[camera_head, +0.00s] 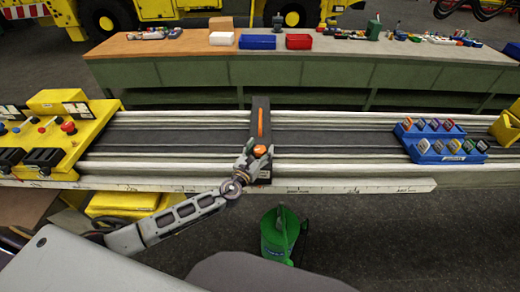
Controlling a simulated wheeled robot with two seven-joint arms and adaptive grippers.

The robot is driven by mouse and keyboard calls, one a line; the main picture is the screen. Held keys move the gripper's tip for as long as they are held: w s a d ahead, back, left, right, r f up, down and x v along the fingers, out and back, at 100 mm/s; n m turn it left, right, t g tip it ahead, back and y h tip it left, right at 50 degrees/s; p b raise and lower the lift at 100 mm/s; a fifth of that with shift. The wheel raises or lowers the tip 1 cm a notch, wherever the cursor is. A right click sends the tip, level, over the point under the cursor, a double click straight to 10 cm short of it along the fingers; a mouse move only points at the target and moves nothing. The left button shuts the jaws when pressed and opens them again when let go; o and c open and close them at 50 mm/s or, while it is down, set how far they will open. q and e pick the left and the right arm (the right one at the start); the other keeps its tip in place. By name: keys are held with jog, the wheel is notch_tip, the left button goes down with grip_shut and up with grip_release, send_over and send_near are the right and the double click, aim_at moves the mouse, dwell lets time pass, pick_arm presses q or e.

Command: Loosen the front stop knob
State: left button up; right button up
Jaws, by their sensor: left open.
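A dark block (261,105) lies across the long rail track near its middle, with an orange strip along its top. A round orange knob (260,150) sits near the block's front end, and I take it for the front stop knob. My left gripper (256,160) is at the near side of this knob, with its fingers open and very close to it. Whether a finger touches the knob is too small to tell. The gripper hides part of the block's front end. My right gripper is not in view.
A yellow control panel (55,143) with knobs and levers stands at the track's left end. A blue rack (441,158) with several coloured pieces sits on the right. A green bin (279,240) stands on the floor in front. A workbench (160,48) holds trays behind.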

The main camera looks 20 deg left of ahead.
pick_arm(q)
jog(key=c, duration=1)
jog(key=shift+o, duration=0.2)
jog(key=shift+n+y, duration=0.3)
jog(key=shift+n+y+p, duration=0.85)
jog(key=shift+n+y, duration=0.15)
jog(key=shift+y, duration=0.7)
jog(key=shift+n+g+y, duration=0.3)
jog(key=shift+n+y, duration=1)
jog(key=shift+y, duration=0.7)
jog(key=shift+n+g+y+b, duration=0.15)
jog(key=shift+n+g+y, duration=0.45)
jog(key=shift+n+y, duration=0.5)
jog(key=shift+n+g+y+b, duration=0.15)
jog(key=shift+n+g+y, duration=0.5)
jog(key=shift+y, duration=0.85)
jog(key=shift+n+g+y, duration=0.25)
jog(key=shift+n+y, duration=0.05)
jog(key=shift+n, duration=0.05)
